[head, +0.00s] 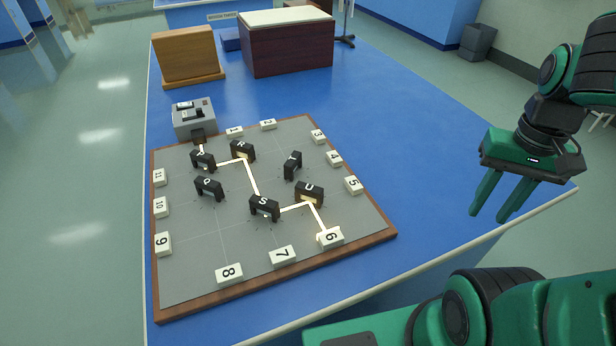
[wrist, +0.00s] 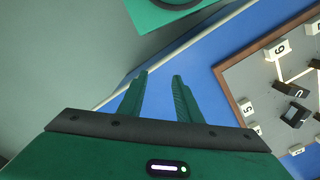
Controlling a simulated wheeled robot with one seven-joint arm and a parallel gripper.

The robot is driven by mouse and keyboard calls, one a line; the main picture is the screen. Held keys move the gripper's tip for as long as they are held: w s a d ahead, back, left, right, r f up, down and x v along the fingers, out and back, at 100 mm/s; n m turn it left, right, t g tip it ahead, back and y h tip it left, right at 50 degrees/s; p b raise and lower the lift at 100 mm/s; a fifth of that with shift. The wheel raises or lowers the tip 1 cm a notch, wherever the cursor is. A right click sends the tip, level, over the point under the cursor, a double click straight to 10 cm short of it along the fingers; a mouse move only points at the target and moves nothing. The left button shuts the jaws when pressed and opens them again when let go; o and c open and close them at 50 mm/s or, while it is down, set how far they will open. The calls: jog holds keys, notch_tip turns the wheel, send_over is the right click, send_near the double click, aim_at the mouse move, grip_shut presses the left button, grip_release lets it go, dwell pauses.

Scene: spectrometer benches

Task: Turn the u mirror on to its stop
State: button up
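The u mirror (head: 309,191) is a black block marked U at the right of the grey board (head: 220,240). A bright beam runs to it from the S mirror (head: 264,206) and from it on to the white block 6 (head: 330,237). The u mirror also shows at the right of the wrist view (wrist: 295,115), partly in shadow. My gripper (head: 490,213) is open and empty, out to the right of the board and well apart from the mirror. Its two green fingers (wrist: 160,82) point away from the wrist with a gap between them.
Other black mirrors, such as one marked K (head: 243,150), stand on the board. Numbered white blocks line its edges, such as 5 (head: 353,185). A grey source box (head: 194,118) stands at its back left corner. Blue bench top (head: 430,160) right of the board is clear.

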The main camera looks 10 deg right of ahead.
jog(key=shift+o, duration=0.9)
jog(key=o, duration=0.5)
jog(key=shift+s+r, duration=0.25)
jog(key=o, duration=0.3)
jog(key=w+a, duration=0.2)
jog(key=w, duration=0.1)
jog(key=w+a+r, duration=0.1)
jog(key=w, duration=0.2)
jog(key=w+a+r, duration=0.1)
jog(key=w+a, duration=0.1)
jog(key=w, duration=0.1)
jog(key=shift+w+a+r, duration=0.1)
jog(key=shift+a+r, duration=0.05)
jog(key=shift+a, duration=0.15)
send_near(309, 187)
notch_tip(309, 187, down, 8)
jog(key=shift+f, duration=0.2)
jog(key=c, duration=1)
